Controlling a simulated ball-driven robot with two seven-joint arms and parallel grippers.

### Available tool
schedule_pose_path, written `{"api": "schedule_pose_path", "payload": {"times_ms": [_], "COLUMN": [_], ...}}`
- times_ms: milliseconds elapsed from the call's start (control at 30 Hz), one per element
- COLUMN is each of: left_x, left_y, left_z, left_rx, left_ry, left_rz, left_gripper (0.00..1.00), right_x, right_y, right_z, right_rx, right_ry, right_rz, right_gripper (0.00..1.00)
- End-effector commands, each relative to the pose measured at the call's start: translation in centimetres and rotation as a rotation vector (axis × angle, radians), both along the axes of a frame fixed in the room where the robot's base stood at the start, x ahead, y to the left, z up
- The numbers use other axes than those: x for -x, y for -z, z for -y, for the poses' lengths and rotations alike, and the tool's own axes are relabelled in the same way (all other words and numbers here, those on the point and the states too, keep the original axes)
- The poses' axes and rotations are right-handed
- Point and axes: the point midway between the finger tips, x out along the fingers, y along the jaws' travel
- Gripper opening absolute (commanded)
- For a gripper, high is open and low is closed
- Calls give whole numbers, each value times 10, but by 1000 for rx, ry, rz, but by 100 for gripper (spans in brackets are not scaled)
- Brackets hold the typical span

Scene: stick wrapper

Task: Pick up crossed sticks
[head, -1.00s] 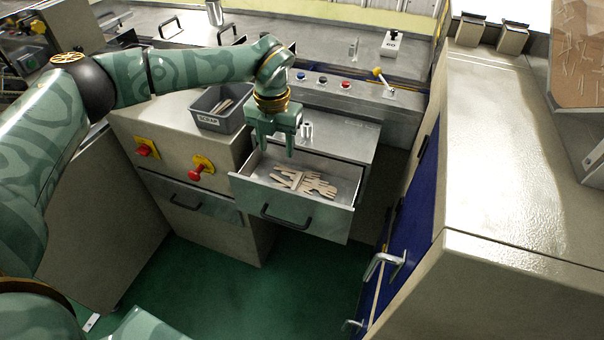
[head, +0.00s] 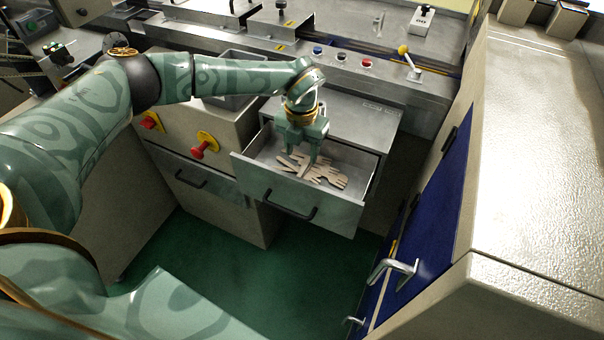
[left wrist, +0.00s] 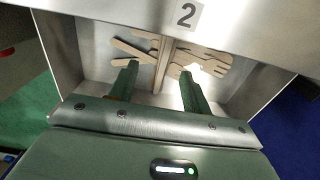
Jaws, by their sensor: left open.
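Several pale wooden sticks (head: 318,172) lie in a loose, crossed pile on the floor of an open metal drawer (head: 262,183). In the left wrist view, the sticks (left wrist: 206,57) lie just beyond the fingertips, some crossing one another. One long stick (left wrist: 163,62) runs between the two fingers. My left gripper (head: 299,158) points down into the drawer over the left part of the pile. In the left wrist view, its two fingers (left wrist: 158,72) are apart, with nothing clearly held. Whether the tips touch the sticks cannot be told. My right gripper is not seen.
The drawer front has a black handle (head: 291,208). A grey bin (head: 235,85) is partly hidden behind my left arm. Red push buttons (head: 200,150) are on the cabinet at left. A blue door with a metal handle (head: 393,270) stands at right. The green floor is clear.

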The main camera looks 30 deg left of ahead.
Motion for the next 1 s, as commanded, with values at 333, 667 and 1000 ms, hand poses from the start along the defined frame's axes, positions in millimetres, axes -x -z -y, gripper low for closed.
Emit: {"api": "schedule_pose_path", "payload": {"times_ms": [333, 667, 1000], "left_x": [3, 3, 3], "left_y": [50, 48, 48], "left_z": [7, 7, 6], "left_rx": [0, 0, 0], "left_ry": [2, 1, 1], "left_rz": [-3, 0, -1], "left_gripper": [48, 9, 0], "right_x": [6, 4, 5], "right_y": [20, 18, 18], "right_z": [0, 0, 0], "right_rx": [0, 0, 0], "right_ry": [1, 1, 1], "right_rz": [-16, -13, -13], "right_gripper": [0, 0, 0]}}
